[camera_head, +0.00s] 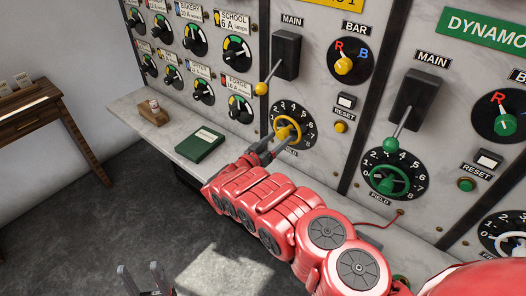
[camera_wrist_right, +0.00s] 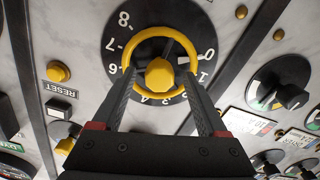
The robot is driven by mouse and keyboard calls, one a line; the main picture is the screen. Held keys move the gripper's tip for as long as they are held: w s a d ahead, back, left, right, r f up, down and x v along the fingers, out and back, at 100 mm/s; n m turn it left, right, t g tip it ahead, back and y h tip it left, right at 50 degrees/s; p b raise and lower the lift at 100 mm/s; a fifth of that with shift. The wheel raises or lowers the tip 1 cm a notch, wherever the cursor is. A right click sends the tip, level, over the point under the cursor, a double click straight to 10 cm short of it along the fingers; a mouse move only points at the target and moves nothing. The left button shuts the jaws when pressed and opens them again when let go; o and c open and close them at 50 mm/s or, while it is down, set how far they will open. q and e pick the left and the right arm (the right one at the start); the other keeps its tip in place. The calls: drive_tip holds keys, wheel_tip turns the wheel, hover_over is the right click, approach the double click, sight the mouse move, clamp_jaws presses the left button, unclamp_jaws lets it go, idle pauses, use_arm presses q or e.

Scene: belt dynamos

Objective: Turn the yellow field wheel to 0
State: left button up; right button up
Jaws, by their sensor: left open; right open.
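The yellow field wheel (camera_head: 288,130) sits on a black dial numbered 0 to 8 on the marble panel. It also shows in the right wrist view (camera_wrist_right: 160,73), upside down, with a round hub and a cross bar. I cannot tell which number it points to. My right gripper (camera_head: 279,143) is open at the wheel. In the right wrist view its two fingers (camera_wrist_right: 160,78) reach to opposite sides of the rim; whether they touch it I cannot tell. My left gripper (camera_head: 140,276) is open and empty, low over the floor, far from the panel.
A green field wheel (camera_head: 388,181) is on the panel to the right. A yellow-knobbed main lever (camera_head: 262,88), a yellow bar knob (camera_head: 344,66) and a yellow reset button (camera_head: 340,127) surround the yellow wheel. A green book (camera_head: 200,145) and a wooden block (camera_head: 154,113) lie on the ledge.

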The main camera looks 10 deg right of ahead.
drive_tip(key=b+v, duration=0.1)
drive_tip(key=v, duration=1.5)
drive_tip(key=shift+s+a, duration=0.25)
drive_tip(key=shift+a, duration=0.05)
